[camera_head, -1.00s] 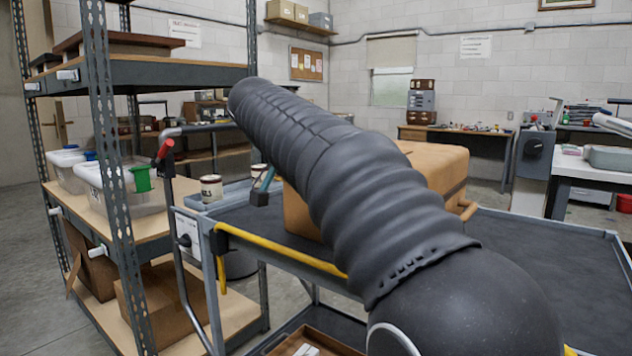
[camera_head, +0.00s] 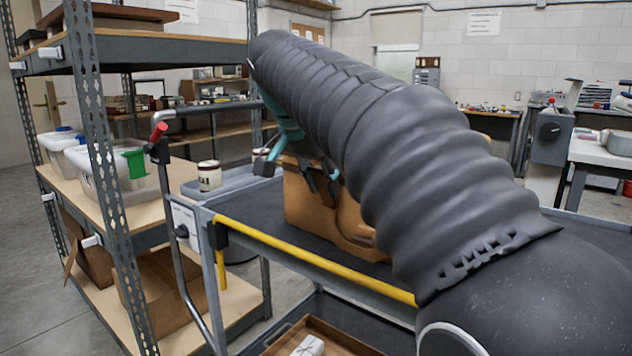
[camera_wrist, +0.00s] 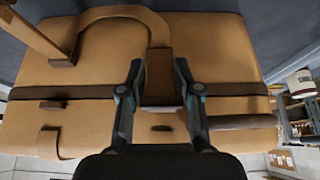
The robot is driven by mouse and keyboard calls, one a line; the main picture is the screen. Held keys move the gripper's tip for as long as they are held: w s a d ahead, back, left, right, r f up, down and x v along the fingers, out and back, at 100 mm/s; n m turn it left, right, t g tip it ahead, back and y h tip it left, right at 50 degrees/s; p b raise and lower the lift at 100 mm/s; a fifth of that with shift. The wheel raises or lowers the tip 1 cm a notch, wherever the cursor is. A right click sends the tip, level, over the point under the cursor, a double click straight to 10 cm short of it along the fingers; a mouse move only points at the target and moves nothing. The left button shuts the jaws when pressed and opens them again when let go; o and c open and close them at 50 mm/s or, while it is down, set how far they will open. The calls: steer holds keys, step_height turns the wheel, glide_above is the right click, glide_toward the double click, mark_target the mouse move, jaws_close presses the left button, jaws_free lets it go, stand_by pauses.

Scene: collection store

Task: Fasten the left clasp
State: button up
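A tan leather case (camera_wrist: 215,60) with dark brown bands fills most of the wrist view. In the head view the case (camera_head: 310,205) stands on the cart, largely hidden behind my arm. My gripper (camera_wrist: 158,78) is open, its two fingers apart over the case. A dark brown flap (camera_wrist: 159,72) shows between the fingers, with a narrow strip at its lower end. I see no grip on it and cannot tell whether the fingers touch the case. A small strap tab (camera_wrist: 50,142) lies to the left. I cannot tell for sure which piece is the left clasp.
The grey cart (camera_head: 275,195) has a raised rim and a yellow bar (camera_head: 320,260) along its side. A tray with a tin (camera_head: 209,176) sits on its left end. A metal shelf rack (camera_head: 110,180) stands close on the left. A wooden tray (camera_head: 325,335) lies below.

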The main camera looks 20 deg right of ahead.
steer(key=shift+o, duration=1.3)
steer(key=shift+d+f, duration=0.1)
steer(key=shift+d, duration=0.3)
steer(key=shift+a, duration=0.15)
steer(key=shift+s+a+r, duration=0.1)
steer(key=shift+s+r, duration=0.05)
steer(key=shift+r, duration=0.3)
steer(key=s+a, duration=0.7)
steer(key=a, duration=0.2)
steer(key=shift+a, duration=0.35)
steer(key=shift+s+r, duration=0.1)
